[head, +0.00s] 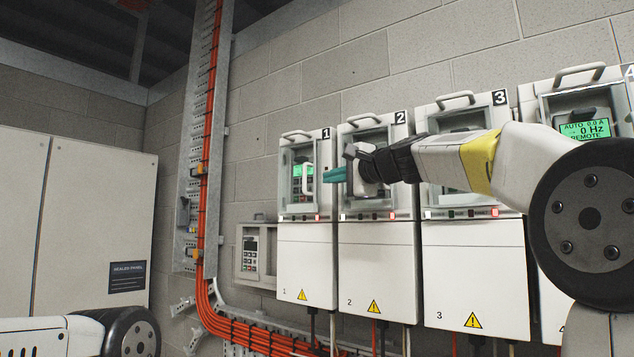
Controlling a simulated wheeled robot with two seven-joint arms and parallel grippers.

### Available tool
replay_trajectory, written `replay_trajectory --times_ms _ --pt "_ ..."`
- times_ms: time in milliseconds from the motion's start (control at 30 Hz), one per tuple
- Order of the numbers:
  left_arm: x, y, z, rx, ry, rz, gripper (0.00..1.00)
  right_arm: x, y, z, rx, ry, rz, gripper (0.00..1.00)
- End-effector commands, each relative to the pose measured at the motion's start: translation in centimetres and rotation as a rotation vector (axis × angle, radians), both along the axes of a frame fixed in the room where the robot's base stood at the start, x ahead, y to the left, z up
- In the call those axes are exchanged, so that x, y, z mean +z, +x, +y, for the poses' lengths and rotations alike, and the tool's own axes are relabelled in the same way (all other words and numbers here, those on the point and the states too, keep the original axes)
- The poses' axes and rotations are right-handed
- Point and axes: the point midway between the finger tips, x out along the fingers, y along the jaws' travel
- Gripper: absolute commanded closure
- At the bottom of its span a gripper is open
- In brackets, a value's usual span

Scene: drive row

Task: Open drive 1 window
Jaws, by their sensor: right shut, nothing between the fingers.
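Drive 1 (307,248) is the leftmost white drive unit on the block wall, marked 1 at its top right. Its window (298,200) is a clear pane in a pale frame over a green-lit display and looks closed. A white upright handle (309,180) is on the window's right side. My right gripper (333,174) reaches in from the right across drives 3 and 2. Its teal fingertips are shut and empty, pointing left, just right of the handle; I cannot tell whether they touch it. My left arm shows at the lower left, its gripper out of view.
Drive 2 (376,250), drive 3 (474,262) and a fourth drive (555,282) stand to the right, partly behind my right arm. A small wall box (252,252), orange cables (206,150) and a grey cabinet (90,220) are to the left.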

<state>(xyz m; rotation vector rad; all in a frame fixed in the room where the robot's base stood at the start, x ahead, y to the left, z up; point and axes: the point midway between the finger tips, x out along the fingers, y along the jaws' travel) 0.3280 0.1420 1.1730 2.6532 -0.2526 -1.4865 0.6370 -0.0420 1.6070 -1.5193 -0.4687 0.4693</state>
Motion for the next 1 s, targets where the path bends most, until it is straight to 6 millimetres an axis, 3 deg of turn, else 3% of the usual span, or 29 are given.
replay_trajectory --times_ms 200,400,1000 --pt "0.0 0.0 0.0 0.000 0.000 0.000 0.64 -0.1 3.5 2.4 0.002 0.000 0.000 1.00" --pt "0.0 0.0 0.0 0.000 0.000 0.000 0.64 0.0 5.0 3.4 0.001 0.000 0.000 1.00" --pt "0.0 0.0 0.0 0.000 0.000 0.000 0.64 0.0 5.2 3.6 -0.013 -0.002 -0.001 1.00"
